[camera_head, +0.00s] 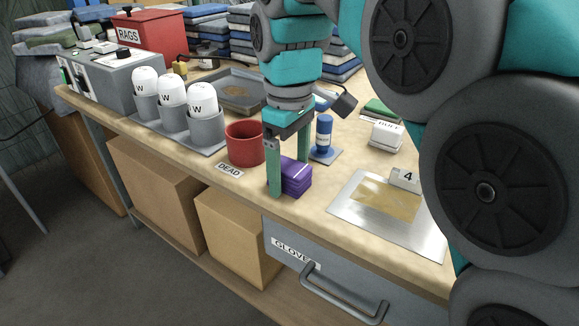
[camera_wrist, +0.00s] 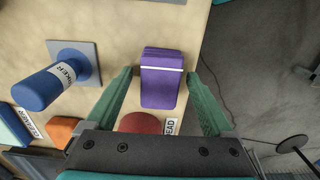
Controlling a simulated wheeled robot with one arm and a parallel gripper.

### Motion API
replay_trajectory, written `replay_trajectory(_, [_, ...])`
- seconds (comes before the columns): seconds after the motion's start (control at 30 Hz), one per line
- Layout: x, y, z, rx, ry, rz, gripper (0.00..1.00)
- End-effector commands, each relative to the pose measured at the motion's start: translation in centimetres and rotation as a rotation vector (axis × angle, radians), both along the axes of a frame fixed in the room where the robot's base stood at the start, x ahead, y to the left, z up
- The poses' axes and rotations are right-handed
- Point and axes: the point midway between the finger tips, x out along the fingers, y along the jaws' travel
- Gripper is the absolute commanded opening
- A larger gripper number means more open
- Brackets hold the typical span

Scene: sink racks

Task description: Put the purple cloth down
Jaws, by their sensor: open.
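The purple cloth (camera_head: 296,178) is a folded block with a pale stripe. It rests on the worktop near the front edge, between the red pot and the metal plate. My gripper (camera_head: 289,192) points down at it, with one green finger in front of the cloth and the other behind it. In the wrist view the cloth (camera_wrist: 162,80) lies between the two spread fingers of my gripper (camera_wrist: 165,75), with a gap on each side. The gripper is open and holds nothing.
The red pot (camera_head: 244,143) stands left of the cloth, behind a DEAD label (camera_head: 229,170). A blue marker on a stand (camera_head: 323,138) is behind. A metal plate (camera_head: 350,210) with a "4" tag lies right. The worktop's front edge is close, above the GLOVE drawer (camera_head: 320,270).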

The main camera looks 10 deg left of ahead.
Motion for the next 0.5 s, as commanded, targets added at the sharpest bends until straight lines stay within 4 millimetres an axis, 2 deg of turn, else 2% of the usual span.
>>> replay_trajectory(0.27, [0.1,0.0,1.6,0.000,0.000,0.000,0.87])
replay_trajectory(0.5, [0.1,0.1,4.6,0.001,0.000,0.000,0.87])
